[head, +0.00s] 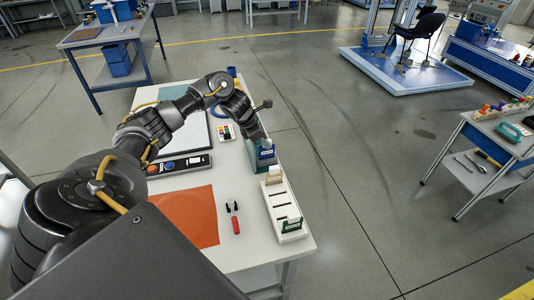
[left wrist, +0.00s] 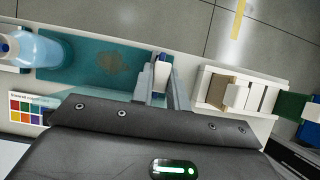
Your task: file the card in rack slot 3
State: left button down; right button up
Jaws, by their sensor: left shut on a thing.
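My left gripper (head: 263,143) is shut on a blue card with a white top (head: 267,153), just beyond the far end of the white rack (head: 285,210). In the left wrist view the gripper (left wrist: 162,92) has the card (left wrist: 162,73) seen nearly edge-on between its fingers, left of the rack (left wrist: 210,84) and apart from it. A beige card (head: 275,174) stands in the rack's far end and a green card (head: 292,225) in its near end. Dark empty slots lie between them. My right gripper is out of view.
A teal mat (left wrist: 85,66) lies below the gripper, with a light-blue bottle (left wrist: 38,50) on its left. Red-handled pliers (head: 235,220) and an orange mat (head: 190,213) lie left of the rack. A control box (head: 180,166) is farther left. The table's right edge is close to the rack.

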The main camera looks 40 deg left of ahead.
pick_arm(q)
jog(key=shift+r+p, duration=1.05)
jog(key=shift+r, duration=0.95)
jog(key=shift+r+p, duration=1.2)
jog(key=shift+r, duration=0.8)
